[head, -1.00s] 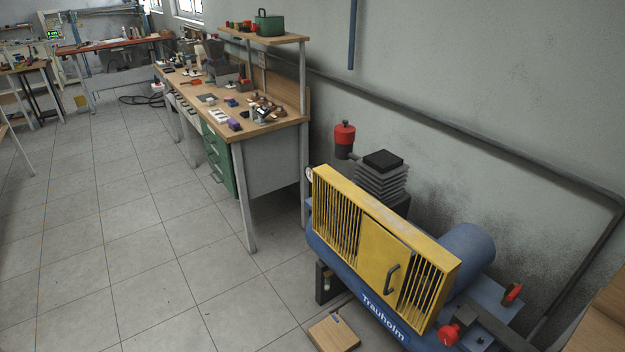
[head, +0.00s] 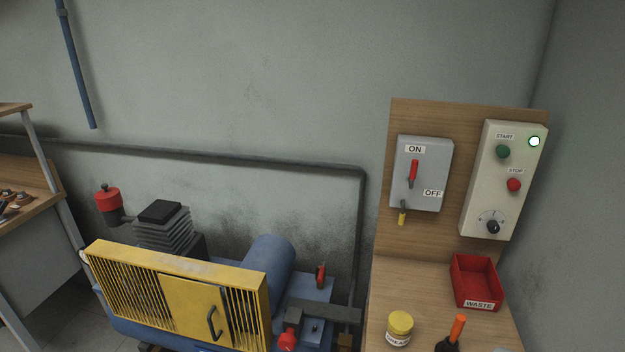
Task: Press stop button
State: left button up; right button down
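The red stop button (head: 514,185) sits on a pale control box (head: 480,205) at the right of the head view, under a STOP label. A green start button (head: 503,151) is above it, and a white lamp (head: 534,141) glows at the box's upper right. A black rotary knob (head: 493,227) is at the bottom of the box. The box is mounted on a wooden backboard (head: 425,240). Neither of my grippers shows in the head view.
A grey switch box (head: 433,178) with a red lever hangs left of the control box. Below are a wooden bench top (head: 380,300), a red waste bin (head: 475,280), a grease jar (head: 399,328) and an orange-handled tool (head: 457,327). A blue and yellow compressor (head: 195,300) stands to the left.

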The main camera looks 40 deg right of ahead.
aim_at(513, 185)
jog(key=z, duration=2.4)
